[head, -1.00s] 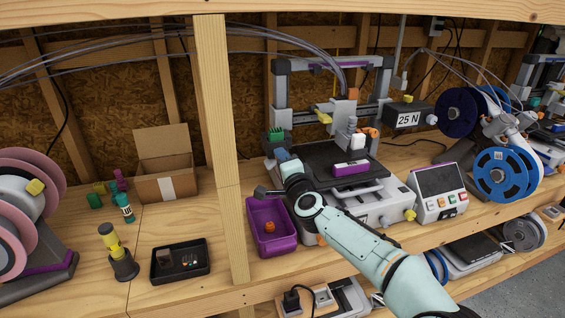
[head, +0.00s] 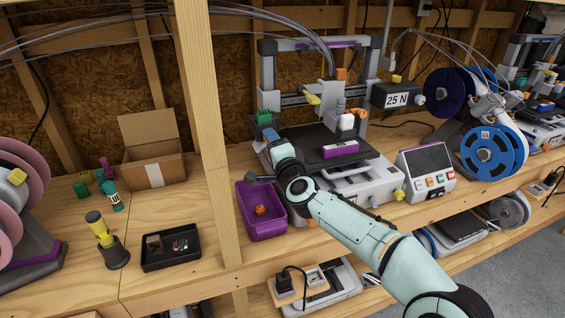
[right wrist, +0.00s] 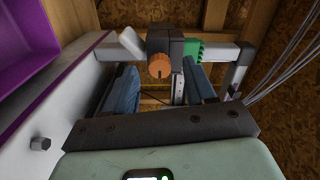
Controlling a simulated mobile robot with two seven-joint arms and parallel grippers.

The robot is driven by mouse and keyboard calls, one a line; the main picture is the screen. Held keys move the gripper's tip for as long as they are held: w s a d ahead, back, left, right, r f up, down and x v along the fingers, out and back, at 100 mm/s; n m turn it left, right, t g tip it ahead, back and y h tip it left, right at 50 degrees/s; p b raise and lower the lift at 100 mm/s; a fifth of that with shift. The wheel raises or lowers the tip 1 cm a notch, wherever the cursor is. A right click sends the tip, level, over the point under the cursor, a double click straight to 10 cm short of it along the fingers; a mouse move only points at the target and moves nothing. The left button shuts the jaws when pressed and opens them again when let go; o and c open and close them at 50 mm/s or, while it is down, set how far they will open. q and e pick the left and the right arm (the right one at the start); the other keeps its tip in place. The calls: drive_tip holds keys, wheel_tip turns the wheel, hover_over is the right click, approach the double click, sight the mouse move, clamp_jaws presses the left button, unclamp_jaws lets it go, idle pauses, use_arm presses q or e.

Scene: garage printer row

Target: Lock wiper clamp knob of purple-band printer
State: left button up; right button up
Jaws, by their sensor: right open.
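The purple-band printer (head: 313,44) stands mid-bench, with a purple block (head: 340,149) on its dark bed. The wiper's green brush (head: 264,117) sits at its left side and shows in the right wrist view (right wrist: 194,49). The orange clamp knob (right wrist: 160,66), with a dark pointer line and a pale lever (right wrist: 131,43) beside it, shows in the right wrist view; in the head view I cannot make it out. My right gripper (head: 269,138) is open and empty just in front of the brush. Its blue fingers (right wrist: 162,78) stand either side of the knob in the picture; contact is not visible. My left gripper is not in view.
A purple bin (head: 246,222) holding a small orange piece stands just below my right wrist. A wooden post (head: 205,140) rises left of it. The control box (head: 425,171) and blue spools are to the right. Bench between post and black tray (head: 172,262) is clear.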

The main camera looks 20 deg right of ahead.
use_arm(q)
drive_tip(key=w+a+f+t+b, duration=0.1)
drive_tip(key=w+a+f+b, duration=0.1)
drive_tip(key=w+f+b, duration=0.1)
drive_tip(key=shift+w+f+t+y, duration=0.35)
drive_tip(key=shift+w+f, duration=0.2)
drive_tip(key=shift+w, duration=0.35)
use_arm(e)
drive_tip(key=s, duration=1.2)
drive_tip(key=shift+d, duration=0.2)
